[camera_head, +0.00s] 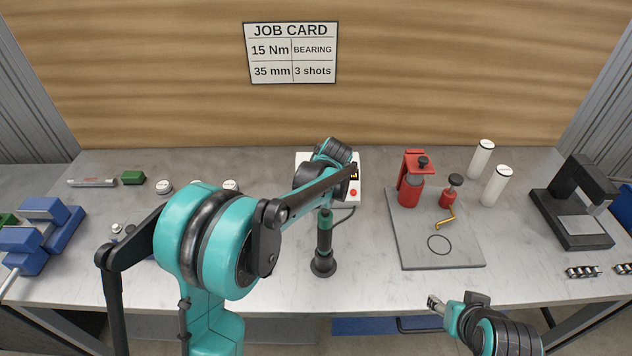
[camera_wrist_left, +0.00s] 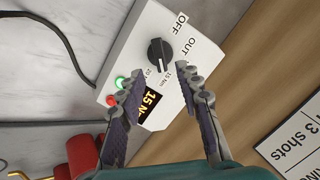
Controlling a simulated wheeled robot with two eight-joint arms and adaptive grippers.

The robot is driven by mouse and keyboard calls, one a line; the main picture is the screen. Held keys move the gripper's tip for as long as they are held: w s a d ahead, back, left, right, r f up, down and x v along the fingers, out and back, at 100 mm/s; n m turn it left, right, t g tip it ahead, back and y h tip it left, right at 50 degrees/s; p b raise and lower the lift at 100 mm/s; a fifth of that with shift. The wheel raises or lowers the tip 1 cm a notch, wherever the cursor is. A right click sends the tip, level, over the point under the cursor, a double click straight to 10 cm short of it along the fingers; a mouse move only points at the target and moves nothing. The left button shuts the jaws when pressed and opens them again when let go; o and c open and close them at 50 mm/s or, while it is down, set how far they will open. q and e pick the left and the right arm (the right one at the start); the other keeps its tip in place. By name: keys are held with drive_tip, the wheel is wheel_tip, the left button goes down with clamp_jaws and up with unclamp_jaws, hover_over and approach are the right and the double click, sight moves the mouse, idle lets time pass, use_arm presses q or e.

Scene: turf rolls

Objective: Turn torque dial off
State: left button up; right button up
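A green button (camera_wrist_left: 120,83) and red button (camera_wrist_left: 111,100) are on the box. A dark-handled driver (camera_head: 324,245) stands in front of it. A grey mat (camera_head: 420,225) with a red press (camera_head: 412,180) lies to the right. The job card (camera_head: 291,53) hangs behind.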

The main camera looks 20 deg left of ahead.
use_arm(q)
drive_tip(key=b+x, duration=0.1)
drive_tip(key=x, duration=0.6)
drive_tip(key=shift+a+f, duration=0.1)
drive_tip(key=shift+f, duration=0.1)
drive_tip(key=shift+c, duration=0.2)
clamp_jaws()
